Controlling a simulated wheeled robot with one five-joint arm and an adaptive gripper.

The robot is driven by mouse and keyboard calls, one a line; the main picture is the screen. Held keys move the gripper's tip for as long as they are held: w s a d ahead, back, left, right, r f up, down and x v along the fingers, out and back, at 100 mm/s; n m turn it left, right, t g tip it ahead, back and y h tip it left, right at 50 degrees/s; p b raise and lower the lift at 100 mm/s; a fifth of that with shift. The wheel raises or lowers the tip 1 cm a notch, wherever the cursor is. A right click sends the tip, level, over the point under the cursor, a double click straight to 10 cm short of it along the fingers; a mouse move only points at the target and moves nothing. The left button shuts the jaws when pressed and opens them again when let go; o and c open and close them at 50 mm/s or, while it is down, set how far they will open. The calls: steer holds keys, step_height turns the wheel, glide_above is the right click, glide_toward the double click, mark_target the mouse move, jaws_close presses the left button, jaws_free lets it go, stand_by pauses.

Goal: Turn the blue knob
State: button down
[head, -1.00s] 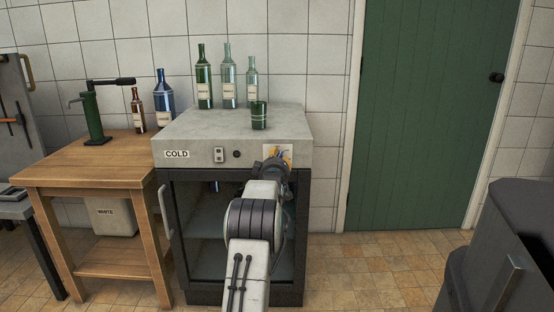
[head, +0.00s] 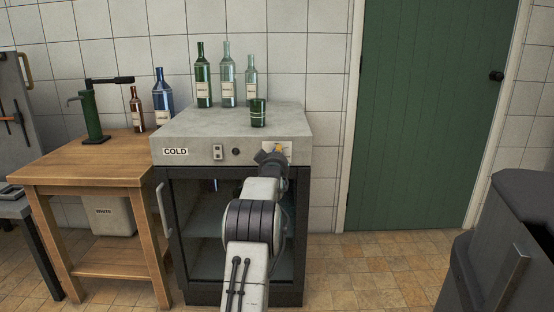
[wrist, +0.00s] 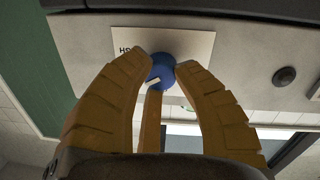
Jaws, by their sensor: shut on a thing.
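The blue knob (wrist: 173,76) shows in the wrist view, in front of a white plate (wrist: 195,45) whose lettering is partly covered. A pale mark on the knob points to the picture's lower left. My gripper (wrist: 162,67) has its yellow fingers shut around the knob, with fingertips on either side and a third finger below. In the head view my gripper (head: 276,150) is at the right end of the grey front panel of the cooler (head: 200,153) and hides the knob.
On the cooler top stand a green cup (head: 258,113) and several bottles (head: 204,75) behind it. The panel also has a black button (head: 236,152) and a socket (head: 218,152). A wooden table (head: 90,160) stands left, a dark bin (head: 510,240) right.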

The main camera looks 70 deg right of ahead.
steer(key=shift+w+r, duration=0.2)
steer(key=shift+r, duration=0.3)
steer(key=c, duration=1.3)
jaws_free()
steer(key=o, duration=0.4)
steer(key=shift+f, duration=0.15)
steer(key=shift+c, duration=0.2)
steer(key=shift+o, duration=0.2)
steer(key=shift+f, duration=0.15)
steer(key=shift+s+a, duration=0.1)
steer(key=shift+s, duration=0.05)
steer(key=v, duration=1.1)
steer(key=shift+a, duration=0.35)
